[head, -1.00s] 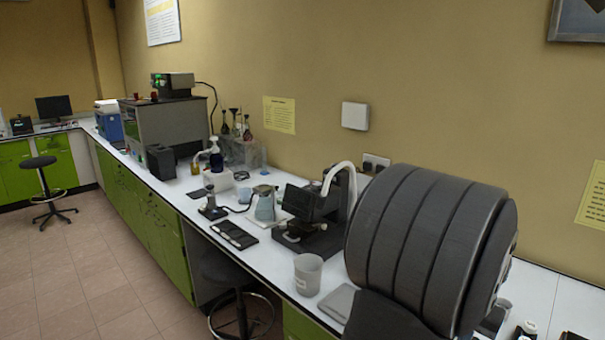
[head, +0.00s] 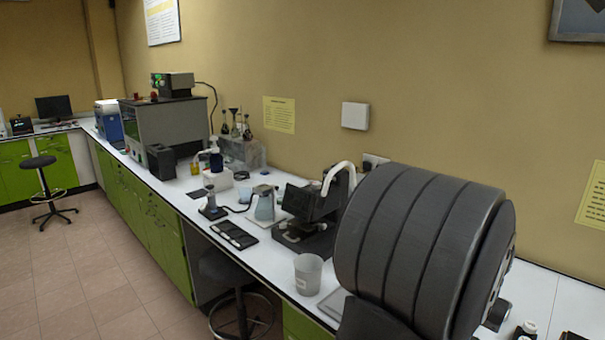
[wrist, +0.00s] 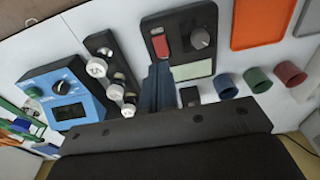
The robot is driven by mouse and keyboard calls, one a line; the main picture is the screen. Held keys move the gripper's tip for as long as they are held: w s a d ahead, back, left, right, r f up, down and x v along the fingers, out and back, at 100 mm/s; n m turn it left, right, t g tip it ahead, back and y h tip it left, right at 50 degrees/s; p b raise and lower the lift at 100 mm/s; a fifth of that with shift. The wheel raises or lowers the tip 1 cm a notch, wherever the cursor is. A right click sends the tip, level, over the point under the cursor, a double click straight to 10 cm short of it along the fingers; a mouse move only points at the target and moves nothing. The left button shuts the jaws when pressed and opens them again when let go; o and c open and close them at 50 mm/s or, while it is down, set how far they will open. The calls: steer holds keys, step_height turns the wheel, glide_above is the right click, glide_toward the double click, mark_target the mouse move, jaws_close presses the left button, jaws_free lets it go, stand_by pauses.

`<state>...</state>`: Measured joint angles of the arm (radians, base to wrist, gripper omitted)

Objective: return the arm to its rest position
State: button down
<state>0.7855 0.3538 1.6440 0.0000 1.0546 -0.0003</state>
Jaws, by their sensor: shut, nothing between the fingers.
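My gripper (wrist: 158,84) shows in the wrist view as narrow dark fingers, shut with nothing between them. It points toward a dark instrument with a red switch and a knob (wrist: 180,42); I cannot tell its height above the bench. My own large dark ribbed arm part fills the right of the head view and hides part of the bench. My gripper is not visible in the head view.
The wrist view shows a blue meter (wrist: 66,92), a black holder with white knobs (wrist: 104,60), small coloured cups (wrist: 257,80) and an orange tray (wrist: 262,22). In the head view, a beaker (head: 308,274) and a black instrument (head: 312,205) stand left of my arm.

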steer(key=f, duration=0.3)
steer(key=shift+w+d, duration=0.35)
step_height(320, 180, up, 10)
steer(key=shift+s+a+f, duration=0.2)
steer(key=c, duration=2.1)
jaws_free()
steer(key=o, duration=0.3)
steer(key=shift+r, duration=0.15)
steer(key=o, duration=0.4)
steer(key=shift+w+d+r, duration=0.1)
steer(key=shift+r, duration=0.3)
steer(key=shift+o, duration=0.6)
steer(key=shift+r+g+y, duration=0.3)
steer(key=shift+r, duration=0.35)
step_height(320, 180, down, 17)
steer(key=shift+f, duration=0.1)
steer(key=shift+c, duration=0.4)
